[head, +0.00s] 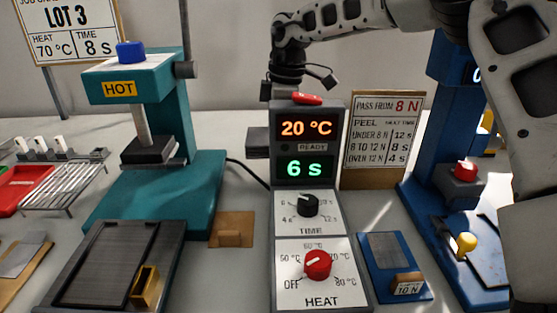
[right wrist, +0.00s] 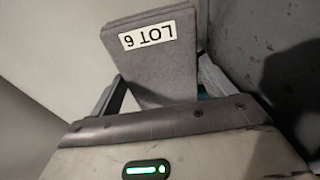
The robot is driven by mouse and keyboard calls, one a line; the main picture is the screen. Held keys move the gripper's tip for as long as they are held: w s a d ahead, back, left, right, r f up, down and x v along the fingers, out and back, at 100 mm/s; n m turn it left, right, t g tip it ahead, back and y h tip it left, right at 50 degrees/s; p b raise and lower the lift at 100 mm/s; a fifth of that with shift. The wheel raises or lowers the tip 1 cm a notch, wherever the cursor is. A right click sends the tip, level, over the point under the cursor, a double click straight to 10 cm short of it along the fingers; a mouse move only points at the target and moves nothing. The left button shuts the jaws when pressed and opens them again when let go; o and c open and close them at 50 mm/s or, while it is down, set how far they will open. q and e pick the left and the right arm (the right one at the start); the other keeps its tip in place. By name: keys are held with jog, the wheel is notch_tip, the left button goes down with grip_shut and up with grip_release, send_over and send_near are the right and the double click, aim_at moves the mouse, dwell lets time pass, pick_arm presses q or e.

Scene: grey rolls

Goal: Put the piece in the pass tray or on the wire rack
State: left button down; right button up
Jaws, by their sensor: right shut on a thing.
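My right gripper (right wrist: 163,84) is shut on a flat grey piece (right wrist: 160,66) with a white label reading LOT 6, upside down in the right wrist view. In the head view my right arm reaches across the top to above and behind the control box (head: 309,188); its fingertips and the piece cannot be made out clearly there. The wire rack (head: 65,188) stands at the left with several small white-topped clips behind it. A red tray (head: 14,192) lies left of it, and a sliver of green shows at the edge; I cannot tell if that is the pass tray. My left gripper is out of view.
A teal press (head: 158,190) marked HOT stands right of the rack. The box reads 20 °C and 6 s. A dark plate fixture (head: 105,265) lies in front. A blue tester (head: 455,220) and a blue 10 N block (head: 385,255) are at the right. Signs (head: 383,130) stand behind.

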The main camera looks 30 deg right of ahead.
jog(key=shift+f, duration=3.05)
jog(key=shift+f+b, duration=0.15)
jog(key=shift+b, duration=0.2)
jog(key=o, duration=0.8)
